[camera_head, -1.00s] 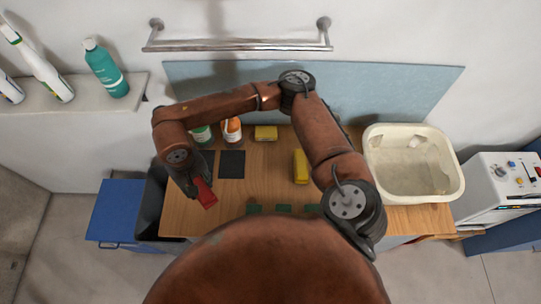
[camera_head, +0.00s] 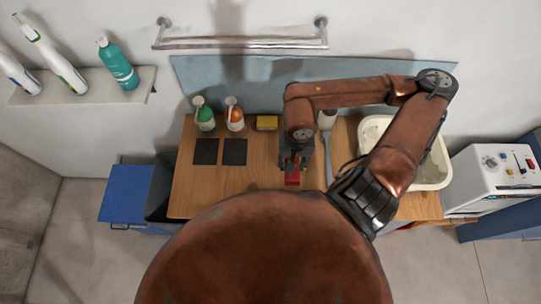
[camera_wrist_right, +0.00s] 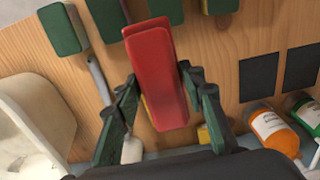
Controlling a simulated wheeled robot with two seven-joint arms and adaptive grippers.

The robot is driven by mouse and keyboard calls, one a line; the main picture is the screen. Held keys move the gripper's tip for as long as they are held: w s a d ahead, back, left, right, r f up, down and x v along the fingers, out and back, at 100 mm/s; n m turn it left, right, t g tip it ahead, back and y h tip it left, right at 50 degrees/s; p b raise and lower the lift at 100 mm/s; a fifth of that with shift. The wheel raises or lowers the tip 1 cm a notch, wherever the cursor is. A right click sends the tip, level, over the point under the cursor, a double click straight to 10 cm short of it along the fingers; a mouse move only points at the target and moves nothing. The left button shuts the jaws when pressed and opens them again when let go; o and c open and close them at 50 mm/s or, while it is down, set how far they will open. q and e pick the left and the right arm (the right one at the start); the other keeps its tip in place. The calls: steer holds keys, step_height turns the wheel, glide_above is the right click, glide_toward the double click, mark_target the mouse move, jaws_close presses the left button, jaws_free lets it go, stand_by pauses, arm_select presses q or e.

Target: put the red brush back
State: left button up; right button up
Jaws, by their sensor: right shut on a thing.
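My right gripper (camera_head: 295,162) is shut on the red brush (camera_head: 292,178) over the middle of the wooden table's front part. In the right wrist view, the red brush (camera_wrist_right: 157,75) sits between the two fingers of the gripper (camera_wrist_right: 162,98), with the tabletop and several green blocks (camera_wrist_right: 62,30) beyond it. A bit of yellow shows behind the brush there. Whether the brush touches the table cannot be told. My left gripper is not in view.
Two dark squares (camera_head: 206,151) lie on the table's left, below a green bottle (camera_head: 204,116) and an orange bottle (camera_head: 235,116). A yellow block (camera_head: 267,123) is at the back. A cream basin (camera_head: 371,130) stands right, partly behind my arm.

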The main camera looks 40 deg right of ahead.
steer(key=shift+s+d+r, duration=0.15)
steer(key=shift+s+d, duration=0.1)
steer(key=shift+s, duration=0.05)
steer(key=shift+w, duration=0.25)
steer(key=w+f+p, duration=0.1)
steer(key=w+f, duration=0.2)
steer(key=w, duration=0.1)
steer(key=w+f+p, duration=0.1)
steer(key=w+f, duration=0.2)
steer(key=w, duration=0.1)
steer(key=w+f+p, duration=0.2)
steer(key=w+f, duration=0.1)
steer(key=w, duration=0.1)
steer(key=shift+w+d, duration=0.25)
steer(key=shift+d, duration=0.05)
steer(key=shift+w+f, duration=0.2)
steer(key=shift+f, duration=0.05)
step_height(320, 180, down, 3)
steer(key=shift+w+r+p, duration=0.1)
steer(key=shift+p, duration=0.8)
steer(key=shift+f, duration=0.25)
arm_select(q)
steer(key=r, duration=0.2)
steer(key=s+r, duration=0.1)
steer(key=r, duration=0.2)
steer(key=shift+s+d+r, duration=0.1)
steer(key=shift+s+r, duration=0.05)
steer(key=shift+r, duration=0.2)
arm_select(e)
steer(key=shift+f, duration=0.1)
